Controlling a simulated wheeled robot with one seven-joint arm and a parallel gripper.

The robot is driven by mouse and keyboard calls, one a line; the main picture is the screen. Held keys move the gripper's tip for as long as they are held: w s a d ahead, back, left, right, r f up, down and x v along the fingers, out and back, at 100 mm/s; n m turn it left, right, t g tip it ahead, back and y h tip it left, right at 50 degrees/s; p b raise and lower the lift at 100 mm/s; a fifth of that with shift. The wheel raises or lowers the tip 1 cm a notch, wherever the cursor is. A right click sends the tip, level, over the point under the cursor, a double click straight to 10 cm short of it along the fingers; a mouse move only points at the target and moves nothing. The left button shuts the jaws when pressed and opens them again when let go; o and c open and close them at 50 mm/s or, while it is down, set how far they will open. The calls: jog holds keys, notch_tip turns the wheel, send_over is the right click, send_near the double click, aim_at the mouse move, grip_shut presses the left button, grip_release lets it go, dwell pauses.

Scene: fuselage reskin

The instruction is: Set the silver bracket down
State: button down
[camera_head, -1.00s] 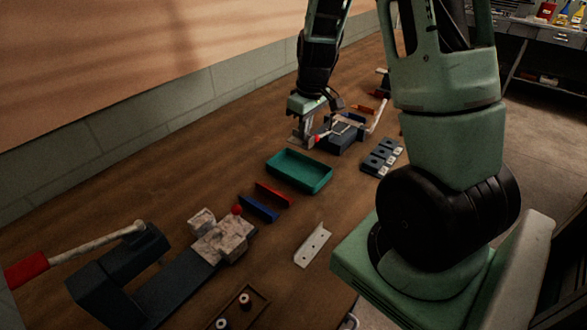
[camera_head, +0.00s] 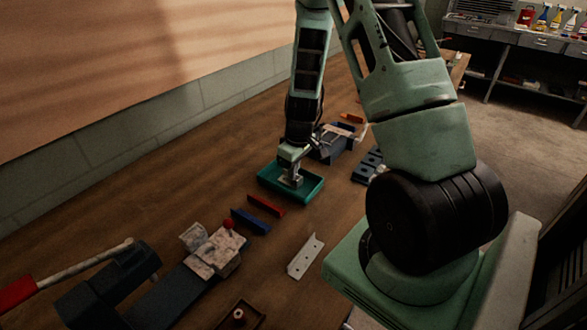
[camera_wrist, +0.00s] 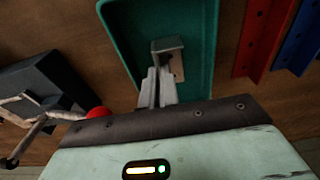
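The silver bracket (camera_wrist: 168,45) is a small bent metal piece with a flat flange and a plate with a hole. It is at the tips of my gripper (camera_wrist: 159,75), whose fingers are close together on it. My gripper also shows in the head view (camera_head: 291,172), pointing down into the teal tray (camera_head: 308,195). The bracket is inside the tray's outline; whether it touches the tray floor cannot be told. The fingers hide part of it.
Red (camera_head: 266,205) and blue (camera_head: 250,221) angle strips lie beside the tray. A pale angle piece with holes (camera_head: 305,256) lies nearer. A vise with a red-knobbed handle (camera_wrist: 40,95) is close to my gripper. Another clamp (camera_head: 215,252) stands at the front left.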

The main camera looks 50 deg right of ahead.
jog(key=shift+f, duration=0.1)
jog(key=c, duration=2.1)
grip_release()
jog(key=shift+f, duration=0.1)
jog(key=o, duration=0.4)
